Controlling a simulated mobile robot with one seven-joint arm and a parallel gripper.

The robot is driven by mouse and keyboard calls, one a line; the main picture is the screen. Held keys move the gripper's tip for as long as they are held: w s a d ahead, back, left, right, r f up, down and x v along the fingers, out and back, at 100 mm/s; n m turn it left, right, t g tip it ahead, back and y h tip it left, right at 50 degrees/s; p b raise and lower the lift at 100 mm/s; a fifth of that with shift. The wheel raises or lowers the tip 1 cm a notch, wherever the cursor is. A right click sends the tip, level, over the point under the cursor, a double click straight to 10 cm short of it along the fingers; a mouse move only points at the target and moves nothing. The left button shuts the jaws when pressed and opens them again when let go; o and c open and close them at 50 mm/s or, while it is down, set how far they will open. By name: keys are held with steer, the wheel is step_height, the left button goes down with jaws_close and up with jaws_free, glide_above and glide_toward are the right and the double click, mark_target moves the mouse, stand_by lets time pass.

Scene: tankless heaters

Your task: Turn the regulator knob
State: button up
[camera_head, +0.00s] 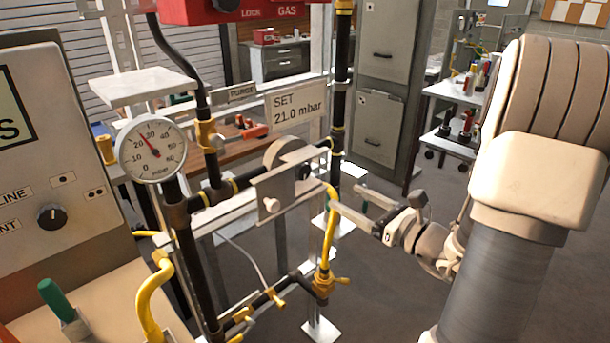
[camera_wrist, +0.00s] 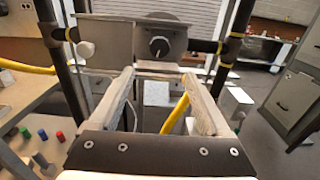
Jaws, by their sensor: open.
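The regulator knob (camera_wrist: 159,46) is a small dark knob with a white pointer mark on a grey round face, upper middle in the wrist view. In the head view the round grey regulator body (camera_head: 284,152) shows above a metal plate; the knob cannot be made out there. The plate (camera_head: 288,184) has a small round grip, and in the wrist view the plate (camera_wrist: 108,46) lies left of the knob. My gripper (camera_head: 347,199) is open and empty, right of the plate. In the wrist view my gripper (camera_wrist: 158,77) has its fingers apart below the knob, not touching it.
A round pressure gauge (camera_head: 151,149) has its needle pointing up and left, near 20. A sign (camera_head: 297,106) reads "SET 21.0 mbar". Dark pipes and a yellow pipe (camera_head: 328,240) stand close to the gripper. A control panel (camera_head: 40,130) is at left. Open floor lies at right.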

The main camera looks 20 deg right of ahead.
mark_target(306, 174)
steer(key=b+x, duration=0.1)
steer(key=x, duration=1.2)
steer(key=shift+w+a, duration=0.2)
steer(key=shift+w, duration=0.15)
steer(key=shift+c, duration=0.2)
jaws_close()
steer(key=shift+n+b, duration=0.3)
steer(key=shift+b, duration=0.05)
steer(key=n+b, duration=0.1)
steer(key=b, duration=0.1)
steer(key=n+b, duration=0.2)
steer(key=shift+f+b, duration=0.25)
steer(key=shift+b, duration=0.05)
steer(key=n+b, duration=0.2)
steer(key=b, duration=0.1)
steer(key=shift+d+r+n+b, duration=0.1)
steer(key=shift+r+n+b, duration=0.1)
steer(key=shift+n+b, duration=0.75)
steer(key=shift+r, duration=0.1)
